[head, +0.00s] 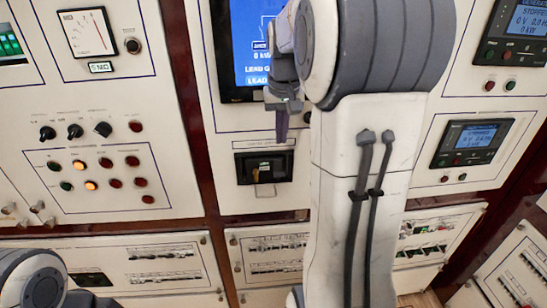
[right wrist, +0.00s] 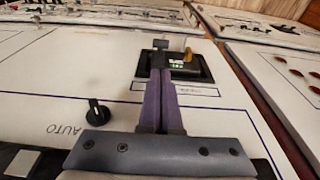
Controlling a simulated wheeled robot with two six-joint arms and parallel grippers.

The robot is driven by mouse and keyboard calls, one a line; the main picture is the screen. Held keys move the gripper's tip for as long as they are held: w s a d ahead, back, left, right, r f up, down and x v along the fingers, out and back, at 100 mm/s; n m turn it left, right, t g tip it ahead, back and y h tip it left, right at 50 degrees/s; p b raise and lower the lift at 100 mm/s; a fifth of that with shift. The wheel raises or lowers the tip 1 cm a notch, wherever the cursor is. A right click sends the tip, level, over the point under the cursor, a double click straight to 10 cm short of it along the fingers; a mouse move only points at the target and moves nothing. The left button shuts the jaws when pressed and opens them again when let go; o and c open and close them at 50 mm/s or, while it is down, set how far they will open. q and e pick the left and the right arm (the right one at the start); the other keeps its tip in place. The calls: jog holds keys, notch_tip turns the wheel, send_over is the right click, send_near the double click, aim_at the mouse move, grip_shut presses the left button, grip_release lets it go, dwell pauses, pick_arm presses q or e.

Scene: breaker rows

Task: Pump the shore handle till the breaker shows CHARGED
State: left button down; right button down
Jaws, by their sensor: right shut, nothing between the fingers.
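The black breaker unit (head: 243,170) is set in the white middle panel, below the blue screen. It has a small green-lit window (head: 264,164) whose wording is too small to read, and a small yellowish part (head: 256,177). In the right wrist view the breaker (right wrist: 202,72) lies just beyond my fingertips, with the yellowish part (right wrist: 188,55) and a dark upright piece (right wrist: 160,44); I cannot tell which is the handle. My right gripper (head: 282,136) is shut and empty, above the breaker in the head view; its purple fingers (right wrist: 161,80) cover part of it in the wrist view.
A blue screen (head: 243,50) sits above the breaker, partly behind my right arm. A panel of knobs and lit buttons (head: 92,185) is to the left. A black AUTO knob (right wrist: 98,112) stands near my right gripper. Breaker rows (head: 165,253) run below.

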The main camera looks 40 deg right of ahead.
aim_at(280, 161)
jog(key=shift+d, duration=0.1)
jog(key=f, duration=0.3)
jog(key=w+f+p, duration=0.1)
jog(key=f, duration=0.2)
jog(key=d+f+p, duration=0.1)
jog(key=f, duration=0.2)
jog(key=shift+w+f, duration=0.35)
jog(key=shift+f, duration=0.05)
